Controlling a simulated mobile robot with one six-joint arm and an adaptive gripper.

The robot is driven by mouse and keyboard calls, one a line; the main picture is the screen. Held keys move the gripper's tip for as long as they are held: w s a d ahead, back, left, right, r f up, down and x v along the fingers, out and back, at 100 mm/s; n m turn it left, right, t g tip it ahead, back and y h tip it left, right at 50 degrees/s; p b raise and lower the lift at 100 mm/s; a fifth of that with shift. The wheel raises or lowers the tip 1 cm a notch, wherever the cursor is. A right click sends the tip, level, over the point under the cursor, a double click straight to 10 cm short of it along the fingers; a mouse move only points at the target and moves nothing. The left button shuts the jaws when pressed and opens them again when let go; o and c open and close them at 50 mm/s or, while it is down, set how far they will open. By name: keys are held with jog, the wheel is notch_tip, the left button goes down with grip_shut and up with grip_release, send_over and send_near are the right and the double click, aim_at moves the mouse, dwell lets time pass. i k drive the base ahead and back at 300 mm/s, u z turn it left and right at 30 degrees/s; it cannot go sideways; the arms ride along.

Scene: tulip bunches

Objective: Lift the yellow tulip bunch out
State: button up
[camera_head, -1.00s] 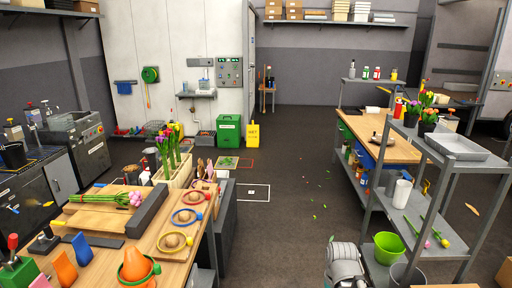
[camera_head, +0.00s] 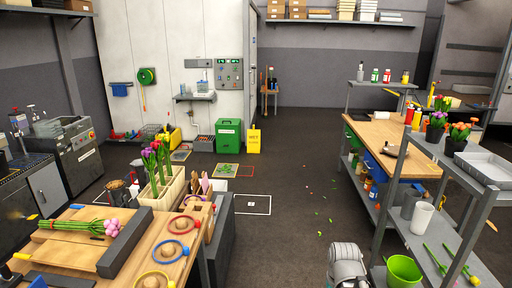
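A cream trough (camera_head: 175,188) stands at the far end of the wooden table on the left. Upright tulips with green stems (camera_head: 158,170) stand in it; purple and red heads (camera_head: 165,146) show. I cannot make out a yellow bunch among them for sure; a yellow patch just behind them appears to be on the floor. A tied bunch with pink heads (camera_head: 112,227) lies on a board on the same table. My gripper is not in view; a rounded grey part at the bottom centre looks like mine.
Coloured rings (camera_head: 178,224) lie along the table's right edge, with a dark block (camera_head: 124,244) beside the boards. A grey shelf rack at right holds potted tulips (camera_head: 440,118), a tray (camera_head: 492,170) and a green bucket (camera_head: 404,271). The floor between is mostly clear.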

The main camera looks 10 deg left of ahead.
aim_at(165, 139)
jog(key=u, duration=0.05)
jog(key=i, duration=3.05)
jog(key=u, duration=1.8)
